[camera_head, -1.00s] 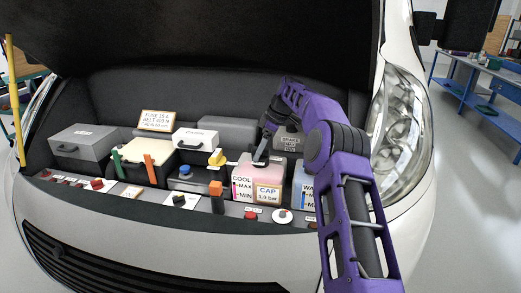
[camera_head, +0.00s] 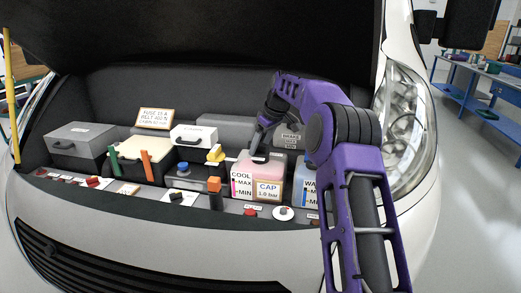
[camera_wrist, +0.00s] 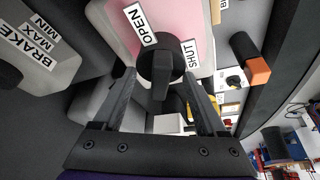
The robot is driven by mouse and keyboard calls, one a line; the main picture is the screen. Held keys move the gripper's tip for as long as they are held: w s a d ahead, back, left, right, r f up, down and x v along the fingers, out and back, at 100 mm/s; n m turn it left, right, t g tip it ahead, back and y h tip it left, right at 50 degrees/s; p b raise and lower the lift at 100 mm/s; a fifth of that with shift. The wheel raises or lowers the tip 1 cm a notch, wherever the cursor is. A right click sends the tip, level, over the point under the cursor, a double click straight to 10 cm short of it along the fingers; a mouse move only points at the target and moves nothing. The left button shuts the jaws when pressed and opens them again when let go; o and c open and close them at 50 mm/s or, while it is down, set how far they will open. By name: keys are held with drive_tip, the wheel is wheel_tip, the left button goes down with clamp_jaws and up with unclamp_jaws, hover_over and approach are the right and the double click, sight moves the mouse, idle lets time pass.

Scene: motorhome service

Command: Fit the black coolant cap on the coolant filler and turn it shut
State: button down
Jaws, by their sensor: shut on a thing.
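The black coolant cap (camera_wrist: 158,58) sits at the filler on top of the pink coolant tank (camera_head: 262,170). In the wrist view its raised grip bar points toward my gripper. An OPEN label (camera_wrist: 139,23) and a SHUT label (camera_wrist: 191,57) lie beside the cap. My gripper (camera_wrist: 160,76) is shut on the cap, with one finger on each side. In the head view my gripper (camera_head: 257,148) reaches down at a slant onto the tank top. The filler neck is hidden under the cap.
A CAP 1.0 bar sign (camera_head: 269,191) stands before the tank. The washer tank (camera_head: 306,184) is close on the right, and the brake reservoir (camera_head: 291,135) is behind. A yellow-handled dipstick (camera_head: 215,154) and an orange-topped post (camera_head: 214,186) stand to the left.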

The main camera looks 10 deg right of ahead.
drive_tip(key=shift+m+t, duration=0.3)
drive_tip(key=shift+m, duration=0.6)
drive_tip(key=m+h, duration=0.1)
drive_tip(key=m, duration=0.1)
drive_tip(key=shift+a+r+m, duration=0.1)
drive_tip(key=shift+m, duration=0.2)
drive_tip(key=m+h+p, duration=0.1)
drive_tip(key=m+h, duration=0.1)
drive_tip(key=m, duration=0.2)
unclamp_jaws()
drive_tip(key=shift+m, duration=0.4)
